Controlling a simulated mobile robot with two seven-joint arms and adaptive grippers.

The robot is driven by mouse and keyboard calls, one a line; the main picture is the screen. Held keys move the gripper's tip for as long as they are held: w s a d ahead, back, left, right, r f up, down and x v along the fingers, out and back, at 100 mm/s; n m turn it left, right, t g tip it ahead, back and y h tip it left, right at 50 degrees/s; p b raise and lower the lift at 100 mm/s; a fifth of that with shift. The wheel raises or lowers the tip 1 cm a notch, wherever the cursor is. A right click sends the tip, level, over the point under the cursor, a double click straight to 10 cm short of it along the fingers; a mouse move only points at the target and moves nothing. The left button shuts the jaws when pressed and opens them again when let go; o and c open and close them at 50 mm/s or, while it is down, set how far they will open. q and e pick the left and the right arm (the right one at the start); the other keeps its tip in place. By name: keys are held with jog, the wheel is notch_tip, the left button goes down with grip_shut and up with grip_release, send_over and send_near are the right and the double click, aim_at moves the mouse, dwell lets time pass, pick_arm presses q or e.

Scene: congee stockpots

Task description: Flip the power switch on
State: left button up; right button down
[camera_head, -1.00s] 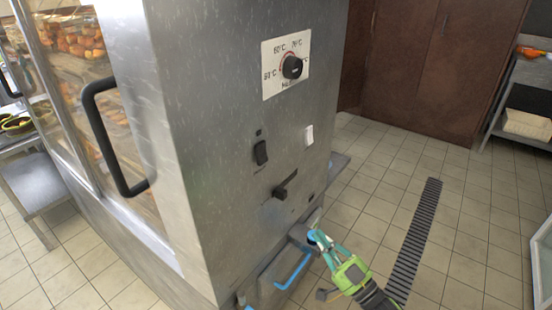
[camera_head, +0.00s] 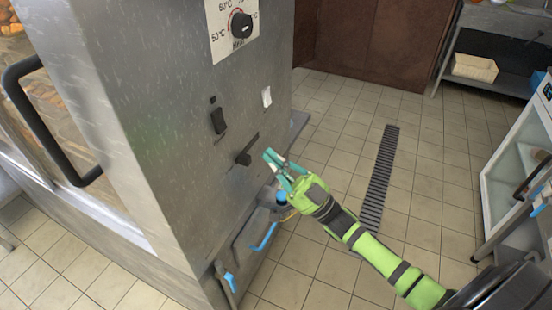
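A steel cabinet (camera_head: 150,110) fills the left half of the head view. Its front face carries a black rocker switch (camera_head: 218,121), a white switch (camera_head: 266,97) and, lower down, a black lever-like control (camera_head: 246,153). Their labels are too small to read, so I cannot tell which is the power switch or its position. My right gripper (camera_head: 271,162) points at the face, just right of the black lever and below the white switch. I cannot tell if it touches the face. Its teal fingertips look close together, with nothing visible in them. My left gripper is not in view.
A temperature dial (camera_head: 242,26) is above the switches. A black door handle (camera_head: 45,125) sticks out at the left. Blue-handled valves (camera_head: 265,237) are below my gripper. A glass-fronted white cabinet (camera_head: 515,165) stands at right. Tiled floor with a drain grate (camera_head: 380,180) lies between.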

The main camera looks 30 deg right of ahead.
aim_at(219, 122)
jog(key=w+a+r, duration=0.1)
jog(key=w, duration=0.1)
jog(key=w+a+r+p, duration=0.1)
jog(key=w+a, duration=0.1)
jog(key=w+a+r+p, duration=0.1)
jog(key=w+a, duration=0.1)
jog(key=shift+w+a, duration=0.2)
jog(key=shift+w, duration=0.2)
